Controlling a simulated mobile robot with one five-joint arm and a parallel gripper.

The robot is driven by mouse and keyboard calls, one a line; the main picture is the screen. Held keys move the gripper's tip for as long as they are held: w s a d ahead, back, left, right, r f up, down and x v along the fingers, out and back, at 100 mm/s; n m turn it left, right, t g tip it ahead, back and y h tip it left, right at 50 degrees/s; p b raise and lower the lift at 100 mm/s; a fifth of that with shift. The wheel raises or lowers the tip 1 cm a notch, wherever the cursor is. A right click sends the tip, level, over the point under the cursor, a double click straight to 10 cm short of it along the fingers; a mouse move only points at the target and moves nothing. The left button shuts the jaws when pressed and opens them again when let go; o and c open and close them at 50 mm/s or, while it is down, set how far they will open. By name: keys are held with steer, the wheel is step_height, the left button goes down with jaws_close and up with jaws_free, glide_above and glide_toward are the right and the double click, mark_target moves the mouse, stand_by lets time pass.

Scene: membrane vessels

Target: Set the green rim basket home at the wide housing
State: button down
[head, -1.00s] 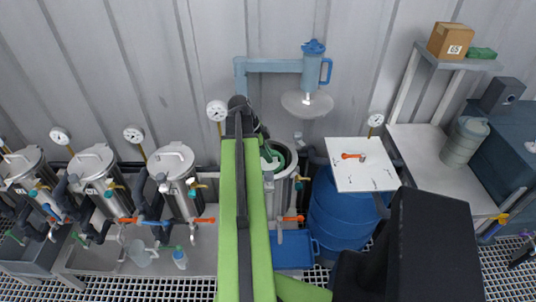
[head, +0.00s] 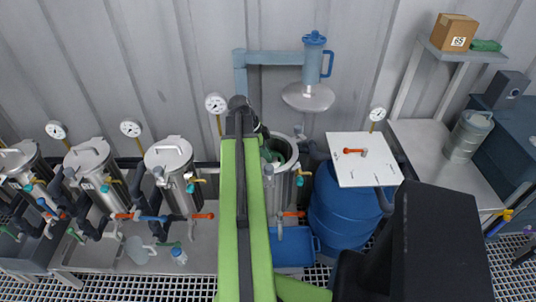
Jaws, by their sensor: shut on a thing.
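The wide housing (head: 288,176) is an open-topped steel vessel right of my green arm. A small part of the green rim basket (head: 270,154) shows at the left of the housing's mouth, beside my arm. The rest of the basket is hidden by the arm and the housing, so I cannot tell how deep or how level it sits. My gripper (head: 264,141) is at the mouth, mostly hidden behind my dark wrist; it is shut on the basket.
Several lidded steel vessels (head: 171,175) with gauges stand left. A blue barrel (head: 335,215) under a white board (head: 363,159) stands close right. A blue jug (head: 313,60) hangs above a pale dish (head: 307,97). A blue tray (head: 292,247) lies in front.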

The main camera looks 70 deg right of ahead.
steer(key=shift+f, duration=0.1)
steer(key=c, duration=1.4)
jaws_free()
steer(key=shift+o, duration=0.2)
steer(key=p+v, duration=1.6)
steer(key=v, duration=0.1)
steer(key=shift+w+a, duration=0.1)
steer(key=shift+w, duration=0.05)
